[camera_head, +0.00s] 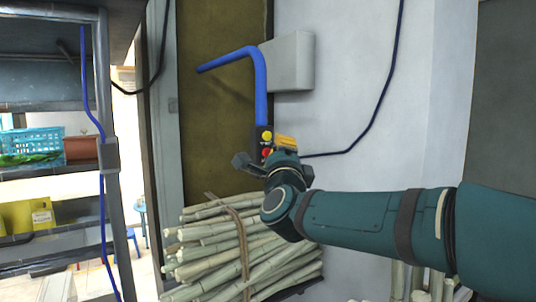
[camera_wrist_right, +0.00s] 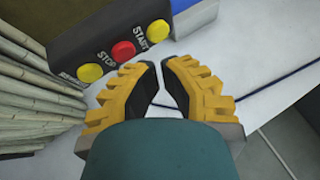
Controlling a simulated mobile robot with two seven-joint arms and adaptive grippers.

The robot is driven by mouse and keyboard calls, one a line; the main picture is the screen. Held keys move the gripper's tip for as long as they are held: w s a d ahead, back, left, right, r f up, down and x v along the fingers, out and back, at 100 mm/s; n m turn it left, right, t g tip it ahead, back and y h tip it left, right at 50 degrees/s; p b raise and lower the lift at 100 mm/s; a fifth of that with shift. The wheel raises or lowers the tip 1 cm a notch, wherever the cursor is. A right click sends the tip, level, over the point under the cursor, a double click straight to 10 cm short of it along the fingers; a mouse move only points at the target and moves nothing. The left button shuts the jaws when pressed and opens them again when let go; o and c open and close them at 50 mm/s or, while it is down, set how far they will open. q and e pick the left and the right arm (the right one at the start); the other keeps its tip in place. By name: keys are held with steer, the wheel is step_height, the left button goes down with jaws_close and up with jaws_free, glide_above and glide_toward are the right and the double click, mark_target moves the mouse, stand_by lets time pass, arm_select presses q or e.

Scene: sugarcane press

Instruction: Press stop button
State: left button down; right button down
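The control box (camera_wrist_right: 110,50) is dark and carries three round buttons. The red stop button (camera_wrist_right: 123,51) sits in the middle under the label STOP, between a yellow start button (camera_wrist_right: 158,30) and another yellow button (camera_wrist_right: 89,72). In the head view the box (camera_head: 262,144) is on the wall below a blue pipe, partly hidden by my right gripper (camera_head: 283,143). In the wrist view my right gripper (camera_wrist_right: 161,66) has its yellow-and-black fingers nearly together, with nothing between them. Its tips appear just below and right of the red button, with no clear contact. My left gripper is out of view.
A bundle of cane (camera_head: 235,250) lies below the box. A blue pipe (camera_head: 258,80) bends out above it, beside a grey wall box (camera_head: 290,62). A dark cable (camera_head: 375,115) runs along the white wall. A metal shelf (camera_head: 108,155) with a blue crate (camera_head: 32,143) stands left.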

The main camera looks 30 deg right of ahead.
steer(key=shift+w, duration=0.35)
steer(key=shift+w+b, duration=0.3)
steer(key=shift+w, duration=0.1)
stand_by(0.8)
steer(key=shift+s, duration=0.1)
steer(key=shift+s+b, duration=0.7)
steer(key=shift+s, duration=0.05)
steer(key=s+b, duration=0.2)
steer(key=s, duration=0.3)
steer(key=shift+d+b, duration=0.15)
steer(key=shift+b, duration=0.25)
